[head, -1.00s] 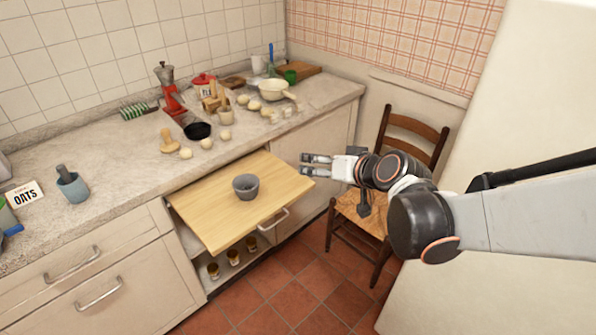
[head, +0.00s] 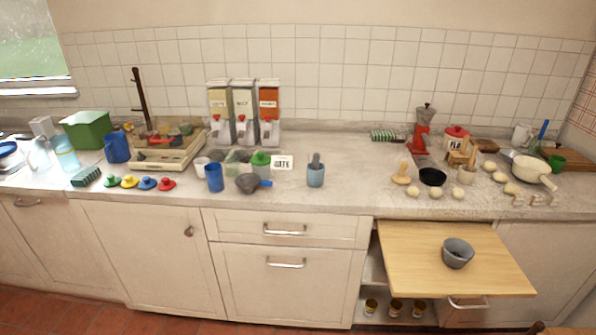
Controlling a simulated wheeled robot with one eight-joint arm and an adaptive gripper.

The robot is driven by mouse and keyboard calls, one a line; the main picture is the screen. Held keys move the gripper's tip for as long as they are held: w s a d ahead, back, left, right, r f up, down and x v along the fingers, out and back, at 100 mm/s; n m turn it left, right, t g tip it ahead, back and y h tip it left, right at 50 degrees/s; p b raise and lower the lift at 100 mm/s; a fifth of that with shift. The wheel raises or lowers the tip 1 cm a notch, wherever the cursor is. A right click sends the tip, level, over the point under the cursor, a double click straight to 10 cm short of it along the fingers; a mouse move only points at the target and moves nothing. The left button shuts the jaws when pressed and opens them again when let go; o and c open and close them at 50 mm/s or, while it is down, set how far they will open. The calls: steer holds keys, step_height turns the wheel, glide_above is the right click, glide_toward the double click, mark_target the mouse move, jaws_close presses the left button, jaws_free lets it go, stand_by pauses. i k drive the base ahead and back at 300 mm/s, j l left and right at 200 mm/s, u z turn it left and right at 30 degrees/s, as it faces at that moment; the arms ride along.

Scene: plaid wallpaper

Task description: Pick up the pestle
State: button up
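A dark grey pestle (head: 316,160) stands in a blue-grey mortar (head: 315,178) on the counter, near the middle of the head view. Its upper end sticks out above the rim; its lower end is hidden inside. Farther right, a small light mortar (head: 467,176) has a wooden stick-like piece (head: 473,156) rising from it, perhaps another pestle. A wooden mushroom-shaped tool (head: 402,175) stands to the left of a black bowl. My gripper is not in view now.
A pulled-out wooden board (head: 405,260) juts from the counter and holds a grey bowl (head: 457,254). An oats card (head: 283,162) and dispensers (head: 243,115) stand left of the blue-grey mortar. Counter (head: 350,190) right of it is clear.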

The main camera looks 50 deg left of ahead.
mark_target(315, 155)
steer(key=j+u, duration=0.25)
steer(key=u, duration=0.25)
steer(key=j+u, duration=0.25)
steer(key=u, duration=0.2)
steer(key=j+u, duration=0.3)
steer(key=u, duration=0.2)
steer(key=j, duration=0.1)
